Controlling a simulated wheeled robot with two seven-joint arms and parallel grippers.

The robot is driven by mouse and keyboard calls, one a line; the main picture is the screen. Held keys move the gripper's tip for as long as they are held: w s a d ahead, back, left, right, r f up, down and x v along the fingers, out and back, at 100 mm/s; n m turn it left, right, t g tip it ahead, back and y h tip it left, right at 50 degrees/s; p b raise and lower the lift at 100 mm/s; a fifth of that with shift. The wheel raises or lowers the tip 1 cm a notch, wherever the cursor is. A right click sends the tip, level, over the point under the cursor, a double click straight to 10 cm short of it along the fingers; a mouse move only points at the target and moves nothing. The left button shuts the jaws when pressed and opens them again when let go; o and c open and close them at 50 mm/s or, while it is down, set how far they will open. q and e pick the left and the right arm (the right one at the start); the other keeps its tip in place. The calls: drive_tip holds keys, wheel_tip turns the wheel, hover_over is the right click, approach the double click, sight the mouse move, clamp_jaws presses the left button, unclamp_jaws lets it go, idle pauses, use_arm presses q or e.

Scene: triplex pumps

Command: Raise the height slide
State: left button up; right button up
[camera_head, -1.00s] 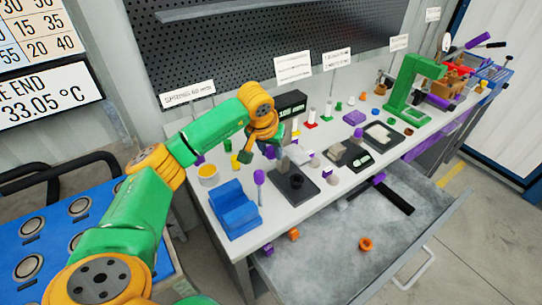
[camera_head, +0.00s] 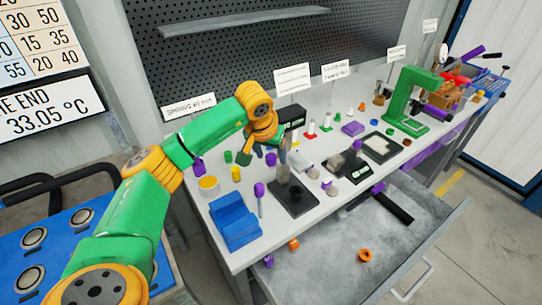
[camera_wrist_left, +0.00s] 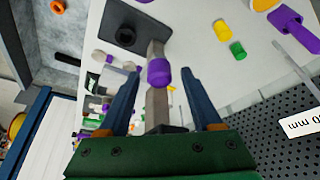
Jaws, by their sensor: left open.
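In the left wrist view a grey upright post (camera_wrist_left: 157,100) rises from a black base plate (camera_wrist_left: 120,32). A purple piece (camera_wrist_left: 158,72), probably the height slide, sits around the post. My left gripper (camera_wrist_left: 162,74) is open, one blue finger on each side of the post and purple piece, with gaps visible. In the head view my left gripper (camera_head: 268,150) points down beside the upper post (camera_head: 283,168), above the base (camera_head: 293,198). My right gripper is not in view.
A blue block (camera_head: 235,222) and a purple-topped tool (camera_head: 259,190) stand left of the base. A yellow cup (camera_head: 208,186) is further left. An open drawer (camera_head: 330,255) with loose parts is in front. A green press (camera_head: 405,100) stands at the right.

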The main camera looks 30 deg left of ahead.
use_arm(q)
drive_tip(key=b+v, duration=0.1)
drive_tip(key=v, duration=0.5)
